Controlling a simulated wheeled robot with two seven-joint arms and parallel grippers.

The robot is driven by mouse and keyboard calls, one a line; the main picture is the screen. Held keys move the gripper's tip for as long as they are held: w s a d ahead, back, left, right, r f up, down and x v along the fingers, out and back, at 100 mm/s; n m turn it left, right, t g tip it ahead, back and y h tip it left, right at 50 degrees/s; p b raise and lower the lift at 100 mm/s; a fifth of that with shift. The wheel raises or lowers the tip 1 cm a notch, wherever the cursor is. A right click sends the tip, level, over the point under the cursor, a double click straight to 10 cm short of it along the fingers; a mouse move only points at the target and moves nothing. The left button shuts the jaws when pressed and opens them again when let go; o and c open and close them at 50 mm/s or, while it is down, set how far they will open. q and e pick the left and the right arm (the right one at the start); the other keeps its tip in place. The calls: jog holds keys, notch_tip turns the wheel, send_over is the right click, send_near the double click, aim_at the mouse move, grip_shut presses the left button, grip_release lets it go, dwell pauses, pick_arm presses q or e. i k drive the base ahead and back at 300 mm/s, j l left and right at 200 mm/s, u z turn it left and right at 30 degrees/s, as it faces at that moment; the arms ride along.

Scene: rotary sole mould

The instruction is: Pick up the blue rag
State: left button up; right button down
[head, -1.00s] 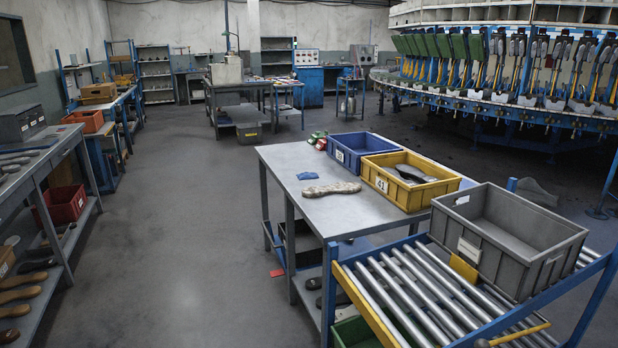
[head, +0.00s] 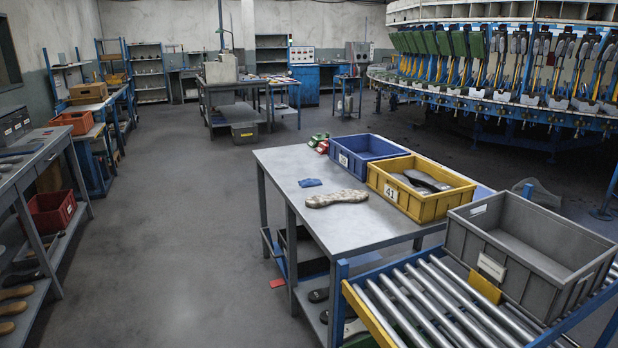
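The blue rag (head: 309,183) is a small crumpled cloth lying flat on the grey metal table (head: 283,160), near its left edge. The blue crate stands to the right of the rag. Neither of my grippers shows in the head view.
On the table stand a blue crate (head: 344,159) and a yellow crate (head: 404,207) with dark soles in it. A grey crate (head: 456,254) sits on the roller conveyor (head: 410,306) in front. Open floor (head: 180,220) lies left of the table, before the left workbench (head: 40,150).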

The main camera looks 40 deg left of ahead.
aim_at(307, 183)
jog(key=i+j, duration=0.25)
jog(key=j, duration=0.3)
jog(key=i+j+z, duration=0.1)
jog(key=j, duration=0.4)
jog(key=i+j, duration=0.3)
jog(key=j, duration=0.25)
jog(key=i+j, duration=0.25)
jog(key=j, duration=0.35)
jog(key=i+j+z, duration=0.1)
jog(key=j, duration=0.45)
jog(key=i+j, duration=0.3)
jog(key=j, duration=0.25)
jog(key=i+j+z, duration=0.1)
jog(key=j, duration=0.45)
jog(key=i+j, duration=0.25)
jog(key=j, duration=0.35)
